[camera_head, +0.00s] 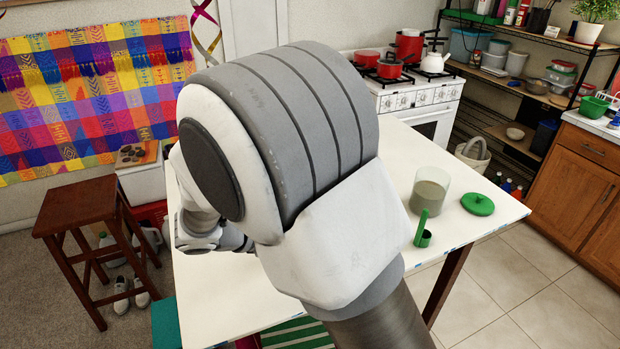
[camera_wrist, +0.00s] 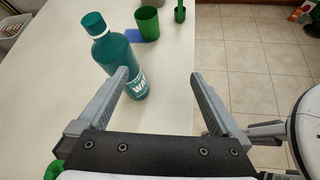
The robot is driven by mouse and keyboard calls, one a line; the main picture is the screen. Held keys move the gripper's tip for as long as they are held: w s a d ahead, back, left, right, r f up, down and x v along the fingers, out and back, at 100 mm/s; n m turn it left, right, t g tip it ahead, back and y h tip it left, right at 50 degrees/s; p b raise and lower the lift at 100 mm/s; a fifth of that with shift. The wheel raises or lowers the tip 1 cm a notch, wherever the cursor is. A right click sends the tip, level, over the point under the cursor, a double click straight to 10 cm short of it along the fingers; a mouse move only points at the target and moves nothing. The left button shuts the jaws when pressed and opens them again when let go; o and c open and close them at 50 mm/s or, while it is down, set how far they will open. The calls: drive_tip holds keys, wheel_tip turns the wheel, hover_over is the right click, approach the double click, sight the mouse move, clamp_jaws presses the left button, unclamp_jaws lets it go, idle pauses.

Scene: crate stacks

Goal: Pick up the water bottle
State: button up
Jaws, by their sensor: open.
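The water bottle (camera_wrist: 118,58) is teal with a darker cap and white lettering. In the wrist view it stands on the white table, at the left finger of my gripper (camera_wrist: 160,85). In the head view my arm covers the middle of the table, and the bottle and gripper are hidden.
The white table (camera_wrist: 60,110) also holds a green cup (camera_wrist: 147,22) behind the bottle. A brown stool (camera_head: 80,205) is at the left.

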drive_tip(key=w+a+f+n+t, duration=0.1)
drive_tip(key=a+f+n+t, duration=0.1)
drive_tip(key=a+n+t, duration=0.3)
drive_tip(key=w+d+f+p, duration=0.1)
drive_tip(key=w+d+f, duration=0.1)
drive_tip(key=w+d, duration=0.1)
drive_tip(key=w+d+f+g+p, duration=0.1)
drive_tip(key=w+d+f+p, duration=0.1)
drive_tip(key=w, duration=0.3)
drive_tip(key=w+d+f+g+p, duration=0.1)
drive_tip(key=w+d+f, duration=0.2)
drive_tip(key=w+d, duration=0.1)
drive_tip(key=shift+d+p, duration=0.3)
drive_tip(key=shift+d, duration=0.05)
drive_tip(key=shift+r, duration=0.1)
clamp_jaws()
